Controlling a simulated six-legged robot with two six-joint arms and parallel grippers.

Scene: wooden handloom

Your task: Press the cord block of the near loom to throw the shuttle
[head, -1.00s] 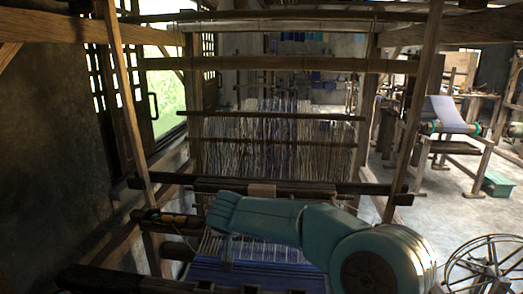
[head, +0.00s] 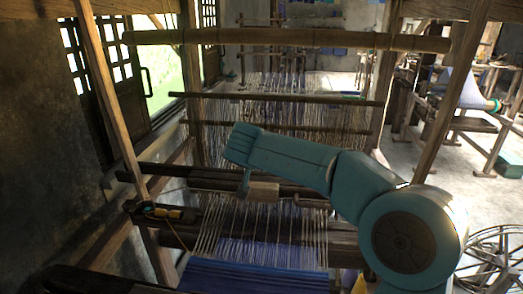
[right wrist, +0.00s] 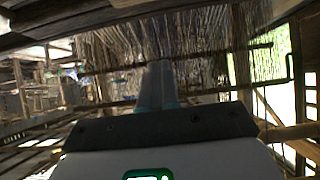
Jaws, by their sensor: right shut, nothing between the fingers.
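The near loom fills the middle of the head view, with a blue woven cloth (head: 255,276) at its front. A small orange and yellow item, perhaps the shuttle (head: 166,212), lies in a dark box at the beam's left end. My left gripper is out of view.
Pale warp threads (head: 285,125) hang behind the beam. A round bar (head: 290,38) crosses above, and slanted posts (head: 110,105) frame the loom. A spoked wheel (head: 495,255) stands at lower right. Open floor (head: 440,170) lies to the right.

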